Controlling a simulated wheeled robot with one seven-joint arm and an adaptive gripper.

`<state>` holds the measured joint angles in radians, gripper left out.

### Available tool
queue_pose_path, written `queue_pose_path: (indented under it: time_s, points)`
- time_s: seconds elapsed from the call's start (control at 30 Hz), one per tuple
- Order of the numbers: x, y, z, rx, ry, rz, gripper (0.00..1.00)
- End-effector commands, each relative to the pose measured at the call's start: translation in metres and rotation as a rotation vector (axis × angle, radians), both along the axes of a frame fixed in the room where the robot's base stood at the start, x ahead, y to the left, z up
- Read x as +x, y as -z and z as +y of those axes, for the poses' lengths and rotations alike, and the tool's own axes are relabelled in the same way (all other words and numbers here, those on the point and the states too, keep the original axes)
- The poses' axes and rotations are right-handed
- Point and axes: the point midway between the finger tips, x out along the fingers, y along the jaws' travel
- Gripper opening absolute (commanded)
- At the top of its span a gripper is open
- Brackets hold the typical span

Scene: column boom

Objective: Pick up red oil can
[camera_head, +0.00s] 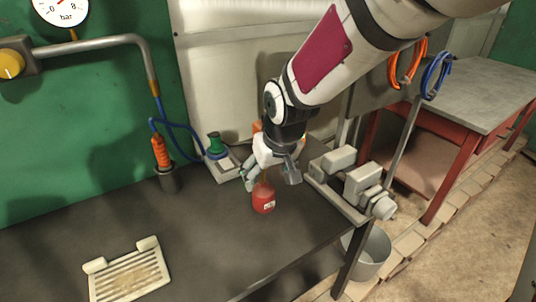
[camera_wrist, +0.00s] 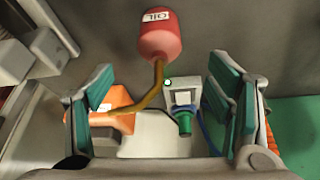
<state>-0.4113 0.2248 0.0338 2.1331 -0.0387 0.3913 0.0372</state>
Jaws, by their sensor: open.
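The red oil can (camera_head: 263,199) stands upright on the dark workbench, close to its right end, with a label on its side. In the wrist view the red oil can (camera_wrist: 160,37) is at the top centre, with its "OIL" label upside down and its thin brown spout reaching down between the fingers. My gripper (camera_head: 270,178) is just above and around the upper part of the can in the head view. In the wrist view my gripper (camera_wrist: 160,105) is open, with teal-padded fingers apart on both sides. I cannot tell whether a finger touches the spout.
A grey vise (camera_head: 350,182) is at the bench's right edge. Behind are a green-topped item (camera_head: 216,147) on a grey base and an orange object (camera_wrist: 112,104). An orange-handled tool (camera_head: 160,152) stands in a holder. A slatted tray (camera_head: 130,275) lies front left; the bench between is clear.

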Motion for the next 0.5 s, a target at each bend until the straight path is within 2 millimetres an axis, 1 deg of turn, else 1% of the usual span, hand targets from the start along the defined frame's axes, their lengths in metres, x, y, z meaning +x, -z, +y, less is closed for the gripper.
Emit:
queue_pose_path:
  time_s: [0.03,0.2,0.43,0.5]
  points:
    - [0.003,0.012,0.002,-0.002,-0.001,0.004,0.74]
    - [0.013,0.035,0.006,-0.001,0.000,0.003,0.74]
    - [0.018,0.048,0.008,-0.002,0.000,0.001,0.74]
    - [0.021,0.055,0.009,-0.002,0.000,0.001,0.74]
